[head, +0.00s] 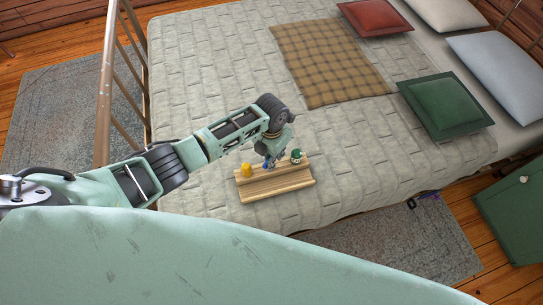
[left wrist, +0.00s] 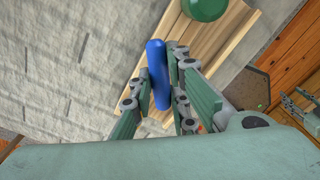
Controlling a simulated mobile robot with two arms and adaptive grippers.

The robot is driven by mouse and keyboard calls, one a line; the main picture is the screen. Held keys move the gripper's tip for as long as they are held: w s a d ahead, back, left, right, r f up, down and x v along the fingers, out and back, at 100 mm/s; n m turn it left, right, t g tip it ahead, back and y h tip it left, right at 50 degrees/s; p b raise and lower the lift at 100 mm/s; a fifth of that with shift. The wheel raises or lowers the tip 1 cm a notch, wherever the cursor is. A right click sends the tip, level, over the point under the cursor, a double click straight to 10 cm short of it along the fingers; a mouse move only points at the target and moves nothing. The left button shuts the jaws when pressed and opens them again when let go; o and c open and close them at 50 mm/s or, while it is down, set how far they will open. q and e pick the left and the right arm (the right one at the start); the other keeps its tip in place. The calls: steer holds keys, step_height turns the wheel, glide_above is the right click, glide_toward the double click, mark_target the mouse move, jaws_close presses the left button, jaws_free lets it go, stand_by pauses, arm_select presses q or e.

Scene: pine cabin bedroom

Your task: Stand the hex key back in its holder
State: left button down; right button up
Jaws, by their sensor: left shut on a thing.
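The wooden holder (head: 277,187) lies on the bed; its slats also show in the left wrist view (left wrist: 232,45). My left gripper (head: 268,164) is low over it. In the left wrist view, its fingers (left wrist: 158,98) are shut on a blue handle (left wrist: 157,72), seemingly the hex key's, which also shows as a blue spot in the head view (head: 266,166). The key's lower end is hidden, so I cannot tell whether it is in the holder. What seems to be my right gripper (left wrist: 301,106) is partly visible at the right edge, its fingers unclear.
A yellow piece (head: 247,170) and a green-topped piece (head: 296,156) stand at the holder on either side of my gripper. The grey quilt (head: 215,70) is clear around it. A checked blanket (head: 327,60) and a green pillow (head: 443,102) lie farther back.

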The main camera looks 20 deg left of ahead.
arm_select(q)
steer(key=c, duration=1.6)
jaws_free()
steer(key=shift+r, duration=0.1)
step_height(320, 180, up, 12)
steer(key=shift+f, duration=0.1)
